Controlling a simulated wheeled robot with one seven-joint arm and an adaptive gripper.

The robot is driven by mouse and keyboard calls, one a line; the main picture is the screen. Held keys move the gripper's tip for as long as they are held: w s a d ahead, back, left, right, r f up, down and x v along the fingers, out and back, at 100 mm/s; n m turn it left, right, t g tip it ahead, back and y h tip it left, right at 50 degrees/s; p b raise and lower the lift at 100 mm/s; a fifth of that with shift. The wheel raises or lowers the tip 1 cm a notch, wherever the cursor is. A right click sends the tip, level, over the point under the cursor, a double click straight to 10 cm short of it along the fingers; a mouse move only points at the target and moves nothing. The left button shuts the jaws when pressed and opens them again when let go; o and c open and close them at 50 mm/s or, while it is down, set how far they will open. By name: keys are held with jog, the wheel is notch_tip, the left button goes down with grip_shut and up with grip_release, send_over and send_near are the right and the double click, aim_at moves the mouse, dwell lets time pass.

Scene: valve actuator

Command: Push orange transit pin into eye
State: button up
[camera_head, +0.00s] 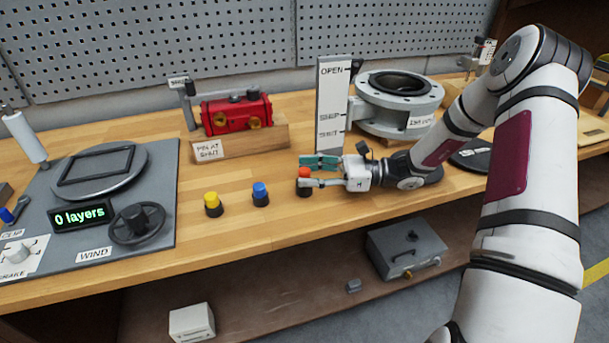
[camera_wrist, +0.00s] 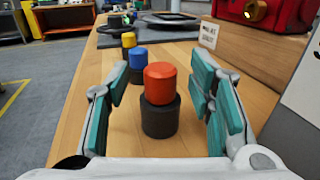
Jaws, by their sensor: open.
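An orange-capped piece (camera_wrist: 160,84) stands upright in a dark round holder (camera_wrist: 160,118) on the bench. It also shows in the head view (camera_head: 304,173). My gripper (camera_head: 312,172) is open, low over the bench. Its teal-padded fingers stand on either side of the orange piece, with gaps on both sides in the wrist view. The red valve actuator (camera_head: 236,115) with yellow fittings sits on a wooden block (camera_head: 258,142) labelled "PIN AT SHUT", behind and left of my gripper. I cannot make out the eye in either view.
A blue-capped piece (camera_head: 260,194) and a yellow-capped piece (camera_head: 213,204) stand in a row left of the orange one. A tall OPEN/SHUT plate (camera_head: 332,105) and a grey flanged valve (camera_head: 398,103) stand behind. A winding station (camera_head: 105,200) fills the left.

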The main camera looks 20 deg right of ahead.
jog(key=shift+w+a, duration=0.2)
jog(key=shift+a, duration=0.45)
jog(key=shift+c, duration=0.3)
grip_shut()
